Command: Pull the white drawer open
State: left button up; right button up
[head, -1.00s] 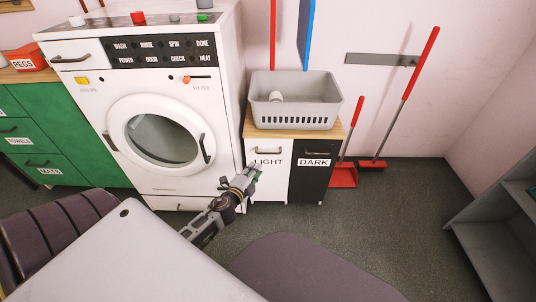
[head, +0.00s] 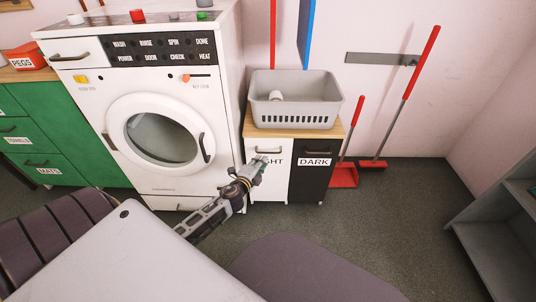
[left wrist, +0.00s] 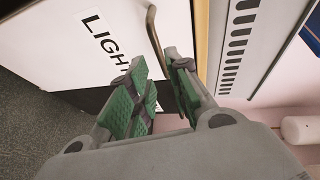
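The white drawer (head: 266,183) is the LIGHT-labelled front of the low cabinet, beside a black DARK front. It looks shut. Its bar handle (head: 268,149) is near the top, and in the left wrist view the handle (left wrist: 154,35) runs down toward the fingertips. My left gripper (head: 258,163) is in front of the drawer, just below the handle, and covers part of the label. In the left wrist view my left gripper (left wrist: 160,66) is open, its green-padded fingers apart, with the handle's end appearing between them. Contact cannot be told. My right gripper is not in view.
A washing machine (head: 222,130) stands close left of the cabinet. A grey basket (head: 297,115) sits on the wooden top. A red dustpan (head: 344,175) and a broom (head: 410,80) are to the right. A grey shelf (head: 490,240) is at far right. Floor in front is clear.

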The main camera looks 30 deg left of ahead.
pick_arm(q)
jog(key=shift+b+x, duration=0.85)
jog(key=shift+x, duration=3.05)
jog(key=shift+w, duration=0.15)
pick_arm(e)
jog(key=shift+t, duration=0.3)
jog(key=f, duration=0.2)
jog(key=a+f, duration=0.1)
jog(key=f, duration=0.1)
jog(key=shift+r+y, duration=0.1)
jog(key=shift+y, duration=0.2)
pick_arm(q)
grip_shut()
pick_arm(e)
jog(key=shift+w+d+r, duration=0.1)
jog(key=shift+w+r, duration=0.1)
